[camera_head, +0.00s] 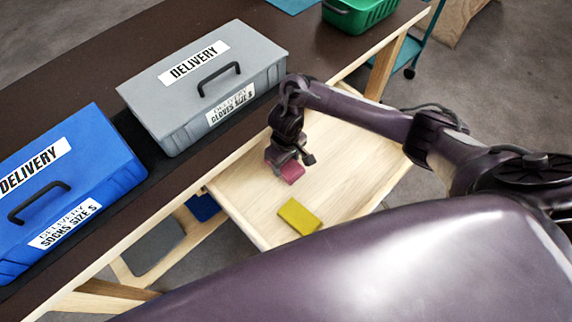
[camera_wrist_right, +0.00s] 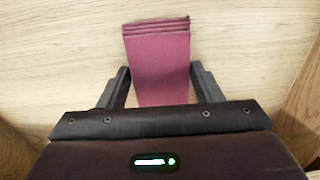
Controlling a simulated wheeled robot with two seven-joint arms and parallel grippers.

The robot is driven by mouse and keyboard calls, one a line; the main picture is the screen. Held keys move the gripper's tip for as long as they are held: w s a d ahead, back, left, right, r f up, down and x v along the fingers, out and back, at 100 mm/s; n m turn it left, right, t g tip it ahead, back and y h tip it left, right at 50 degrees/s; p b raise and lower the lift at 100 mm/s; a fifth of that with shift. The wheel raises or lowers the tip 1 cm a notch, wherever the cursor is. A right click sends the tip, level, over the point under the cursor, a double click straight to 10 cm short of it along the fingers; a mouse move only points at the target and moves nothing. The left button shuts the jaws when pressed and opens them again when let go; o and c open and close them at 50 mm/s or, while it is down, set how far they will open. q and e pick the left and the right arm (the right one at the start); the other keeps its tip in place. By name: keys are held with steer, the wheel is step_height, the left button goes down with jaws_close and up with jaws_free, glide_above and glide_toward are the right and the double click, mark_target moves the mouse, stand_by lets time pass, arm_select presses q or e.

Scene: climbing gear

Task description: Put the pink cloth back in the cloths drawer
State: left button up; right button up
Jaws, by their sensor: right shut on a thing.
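The pink cloth (camera_head: 292,172) is a small folded stack, inside the open wooden drawer (camera_head: 345,170) in the head view. My right gripper (camera_head: 288,165) reaches down into the drawer and is shut on the cloth. In the right wrist view the cloth (camera_wrist_right: 158,62) sticks out between the two fingers (camera_wrist_right: 160,88), over the pale drawer floor; I cannot tell whether it touches the floor. A folded yellow cloth (camera_head: 299,216) lies in the drawer, nearer the front. My left gripper is not in view.
On the dark table (camera_head: 100,60) stand a grey delivery box (camera_head: 205,85) and a blue one (camera_head: 70,190), both closed. A green basket (camera_head: 360,14) is at the far end. The drawer's right part is bare.

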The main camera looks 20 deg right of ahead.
mark_target(286, 164)
steer(key=shift+f, duration=0.4)
steer(key=o, duration=0.9)
steer(key=shift+f, duration=0.1)
steer(key=shift+o, duration=0.2)
step_height(286, 164, up, 12)
steer(key=p, duration=0.6)
steer(key=shift+s, duration=0.1)
